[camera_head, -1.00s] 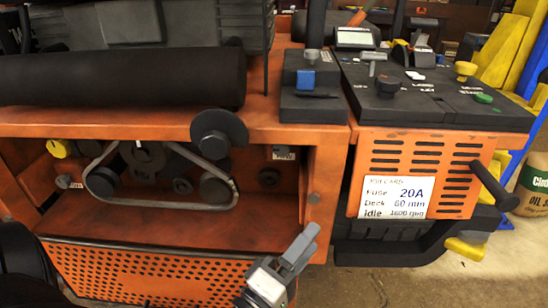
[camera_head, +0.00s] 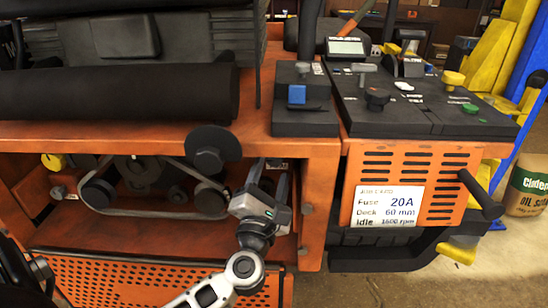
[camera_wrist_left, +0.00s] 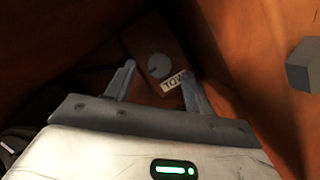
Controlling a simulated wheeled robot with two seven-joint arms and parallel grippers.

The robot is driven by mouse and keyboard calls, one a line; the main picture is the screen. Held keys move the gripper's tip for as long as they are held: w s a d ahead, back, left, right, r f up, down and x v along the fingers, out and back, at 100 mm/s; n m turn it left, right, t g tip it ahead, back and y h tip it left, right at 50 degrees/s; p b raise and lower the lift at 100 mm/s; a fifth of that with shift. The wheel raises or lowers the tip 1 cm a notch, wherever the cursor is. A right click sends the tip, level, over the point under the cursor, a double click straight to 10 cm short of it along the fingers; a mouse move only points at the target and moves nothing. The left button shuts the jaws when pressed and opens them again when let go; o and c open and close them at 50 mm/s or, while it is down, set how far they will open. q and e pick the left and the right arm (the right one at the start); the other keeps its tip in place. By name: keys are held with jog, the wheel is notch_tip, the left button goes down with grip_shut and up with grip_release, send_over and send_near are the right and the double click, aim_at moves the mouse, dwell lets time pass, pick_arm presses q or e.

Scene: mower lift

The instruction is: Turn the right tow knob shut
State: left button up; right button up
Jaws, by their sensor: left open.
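The right tow knob (camera_wrist_left: 158,66) is a round grey knob on a dark brown panel, beside a white "TOW" label (camera_wrist_left: 173,83) in the left wrist view. A slot-like mark shows on its face. In the head view my left gripper hides this knob, inside the right end of the orange bay. My left gripper (camera_head: 270,178) is open and points into the bay; its fingers (camera_wrist_left: 159,72) show on either side of the knob in the left wrist view. I cannot tell whether they touch it. My right gripper is not in view.
The belt (camera_head: 150,212) and pulleys fill the bay left of my gripper. A dark round disc (camera_head: 213,146) hangs at the bay's upper edge. The orange side wall (camera_head: 318,205) stands close on the right. A perforated orange panel (camera_head: 150,278) lies below.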

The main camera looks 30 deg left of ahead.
aim_at(275, 161)
pick_arm(q)
jog(key=shift+x, duration=1.7)
jog(key=c, duration=1)
jog(key=shift+o, duration=0.2)
jog(key=shift+p, duration=0.3)
